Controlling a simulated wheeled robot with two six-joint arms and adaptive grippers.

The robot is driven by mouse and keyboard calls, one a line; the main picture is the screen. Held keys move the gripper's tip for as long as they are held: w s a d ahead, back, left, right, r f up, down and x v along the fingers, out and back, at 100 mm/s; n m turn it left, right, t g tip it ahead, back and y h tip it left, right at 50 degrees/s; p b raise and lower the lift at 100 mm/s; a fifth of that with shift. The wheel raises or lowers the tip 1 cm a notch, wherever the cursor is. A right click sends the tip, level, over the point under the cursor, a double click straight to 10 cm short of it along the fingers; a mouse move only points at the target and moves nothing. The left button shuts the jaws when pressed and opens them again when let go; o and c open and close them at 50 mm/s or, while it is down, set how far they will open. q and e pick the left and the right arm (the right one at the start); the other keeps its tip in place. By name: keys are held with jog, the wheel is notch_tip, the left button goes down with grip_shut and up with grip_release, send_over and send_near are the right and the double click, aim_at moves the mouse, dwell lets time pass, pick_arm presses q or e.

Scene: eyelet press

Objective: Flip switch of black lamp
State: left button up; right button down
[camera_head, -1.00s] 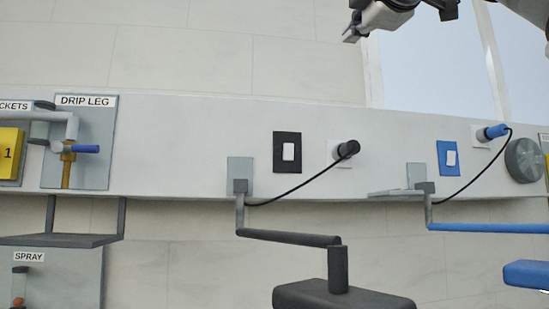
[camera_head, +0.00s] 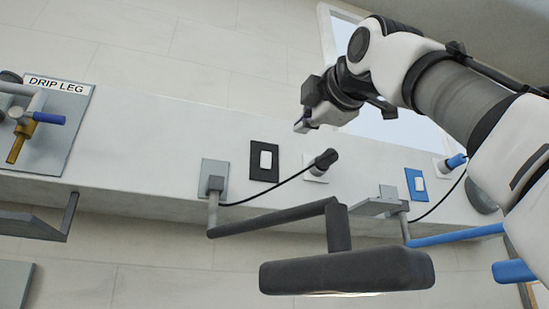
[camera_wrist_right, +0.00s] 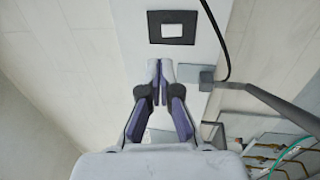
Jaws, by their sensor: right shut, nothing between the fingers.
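The black-framed switch with a white rocker (camera_head: 264,161) is on the wall ledge, left of a black plug whose cord runs to the black lamp. The black lamp (camera_head: 345,271) has a dark jointed arm and a flat head; a pale, bright strip shows under the head. My right gripper (camera_head: 302,126) is above and right of the switch in the head view, apart from it. In the right wrist view the fingertips (camera_wrist_right: 160,66) are together and empty, with the black switch (camera_wrist_right: 172,27) just beyond them. Which way the rocker is tipped cannot be told. My left gripper is not in view.
A blue switch (camera_head: 416,185) and a blue lamp arm (camera_head: 455,235) are to the right. The black plug (camera_head: 324,161) and its cord are close to the black switch. A DRIP LEG panel (camera_head: 58,140) is at the left.

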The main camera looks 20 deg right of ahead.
jog(key=p, duration=0.8)
send_near(272, 152)
jog(key=w+r, duration=0.2)
jog(key=w+p, duration=0.2)
jog(key=w, duration=0.2)
jog(key=shift+w+a+f+p, duration=0.15)
jog(key=shift+w+f+p, duration=0.05)
jog(key=shift+f+p, duration=0.2)
jog(key=shift+w, duration=0.4)
jog(key=shift+s, duration=0.1)
